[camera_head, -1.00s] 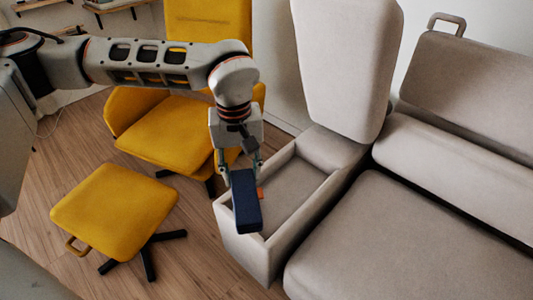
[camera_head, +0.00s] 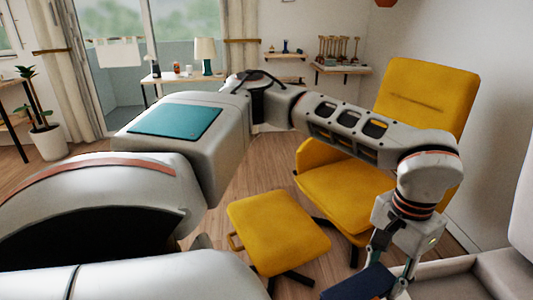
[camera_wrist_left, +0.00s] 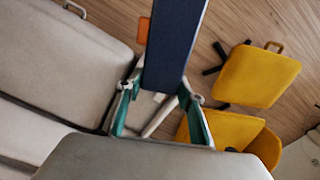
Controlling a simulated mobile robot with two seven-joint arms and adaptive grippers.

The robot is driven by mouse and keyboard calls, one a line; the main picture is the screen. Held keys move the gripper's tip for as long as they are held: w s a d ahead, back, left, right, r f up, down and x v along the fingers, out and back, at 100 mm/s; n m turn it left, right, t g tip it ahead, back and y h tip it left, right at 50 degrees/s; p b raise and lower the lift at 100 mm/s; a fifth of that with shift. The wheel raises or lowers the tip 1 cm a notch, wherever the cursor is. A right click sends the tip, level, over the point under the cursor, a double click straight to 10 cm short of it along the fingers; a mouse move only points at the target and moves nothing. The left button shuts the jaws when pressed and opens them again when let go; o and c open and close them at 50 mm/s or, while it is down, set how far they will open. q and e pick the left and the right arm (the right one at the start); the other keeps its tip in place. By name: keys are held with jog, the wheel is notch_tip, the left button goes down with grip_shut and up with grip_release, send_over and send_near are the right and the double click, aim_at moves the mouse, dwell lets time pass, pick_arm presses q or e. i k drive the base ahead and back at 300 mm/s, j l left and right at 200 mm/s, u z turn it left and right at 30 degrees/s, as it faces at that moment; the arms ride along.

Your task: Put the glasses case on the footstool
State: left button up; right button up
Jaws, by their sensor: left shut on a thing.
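The dark blue glasses case (camera_head: 360,283) is at the bottom edge of the head view, partly cut off. My left gripper (camera_head: 388,272) is shut on it. In the left wrist view the case (camera_wrist_left: 172,45) sticks out from between the green-edged fingers of the gripper (camera_wrist_left: 160,98). The yellow footstool (camera_head: 278,230) stands to the left of the gripper in the head view, its top bare. It also shows at the right of the left wrist view (camera_wrist_left: 256,76), apart from the case. My right gripper is not in view.
A yellow armchair (camera_head: 345,195) stands behind the footstool, close to my left arm. The pale sofa box (camera_head: 445,285) is at the lower right. Wooden floor (camera_head: 240,180) is open around the footstool. A white desk (camera_head: 190,78) with a lamp stands far back.

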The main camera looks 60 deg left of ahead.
aim_at(268, 215)
jog(key=k+u, duration=0.15)
jog(key=u, duration=0.25)
jog(key=k+j+u, duration=0.1)
jog(key=u, duration=0.3)
jog(key=i+j+u, duration=0.4)
jog(key=i+j, duration=0.9)
jog(key=i, duration=0.05)
